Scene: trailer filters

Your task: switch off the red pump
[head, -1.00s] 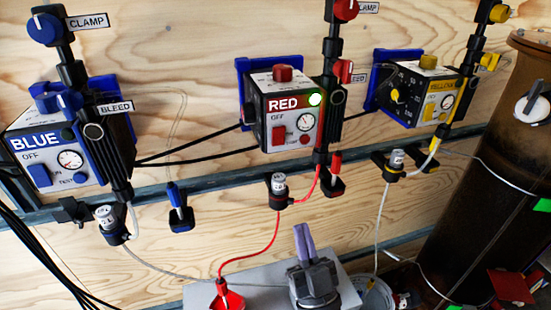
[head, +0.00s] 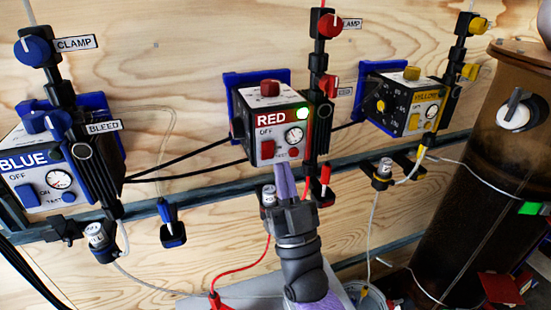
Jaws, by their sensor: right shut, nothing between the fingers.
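The red pump (head: 270,121) is a box with a red "RED" label, mounted on the wooden wall in the middle of the head view. Its green light (head: 303,113) is lit. A red rocker switch (head: 267,150) sits under the word OFF, left of a round gauge (head: 293,136). My right gripper (head: 286,168) is shut and empty, with its purple fingers pointing up just below the pump's front face, right of and below the switch. I cannot tell whether the fingertips touch the box. My left gripper is out of view.
The blue pump (head: 32,172) is at the left and the yellow pump (head: 408,102) at the right. A red valve post (head: 320,135) stands close beside the red pump. A red tube (head: 243,267) hangs below.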

